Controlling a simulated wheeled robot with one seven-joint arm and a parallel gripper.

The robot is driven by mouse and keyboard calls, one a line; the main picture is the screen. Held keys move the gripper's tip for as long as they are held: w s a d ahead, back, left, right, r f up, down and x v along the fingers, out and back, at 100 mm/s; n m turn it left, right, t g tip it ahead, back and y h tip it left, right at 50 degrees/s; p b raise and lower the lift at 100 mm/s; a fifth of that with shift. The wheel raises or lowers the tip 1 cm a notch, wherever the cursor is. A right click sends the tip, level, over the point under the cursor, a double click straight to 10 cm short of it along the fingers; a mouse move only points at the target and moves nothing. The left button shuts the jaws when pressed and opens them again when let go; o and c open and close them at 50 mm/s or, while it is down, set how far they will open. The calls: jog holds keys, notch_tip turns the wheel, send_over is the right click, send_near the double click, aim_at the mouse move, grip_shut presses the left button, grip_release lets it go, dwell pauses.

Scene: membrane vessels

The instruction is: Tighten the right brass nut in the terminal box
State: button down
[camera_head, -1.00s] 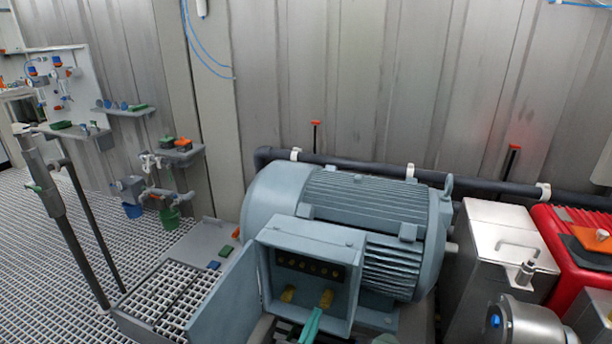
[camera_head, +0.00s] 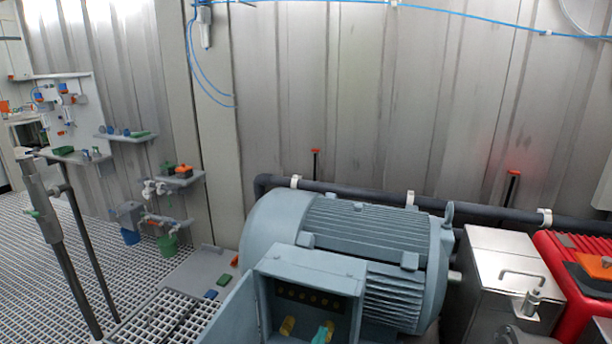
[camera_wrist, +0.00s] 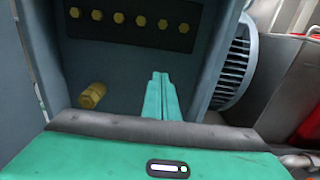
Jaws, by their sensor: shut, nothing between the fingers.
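The grey terminal box (camera_head: 312,262) is open on the front of the motor. The left brass nut (camera_head: 287,326) stands low inside it and also shows in the wrist view (camera_wrist: 92,95). My green gripper (camera_head: 324,331) reaches into the box from below. In the wrist view its fingers (camera_wrist: 161,78) are closed together, with nothing seen between them. They cover the place of the right brass nut, which is hidden or nearly so in both views. I cannot tell whether the fingertips touch it.
A dark strip with several brass bolts (camera_wrist: 138,20) runs along the upper inside of the box. The box's open door (camera_head: 232,318) stands at the left. The finned motor (camera_head: 365,230) fills the space behind. A steel tank (camera_head: 500,265) and a red case (camera_head: 560,255) stand at the right.

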jog(key=shift+f, duration=0.2)
dwell(0.4)
jog(key=shift+s+d, duration=0.25)
jog(key=shift+d, duration=0.3)
dwell(0.3)
jog(key=v, duration=0.6)
jog(key=shift+r, duration=0.45)
dwell(0.4)
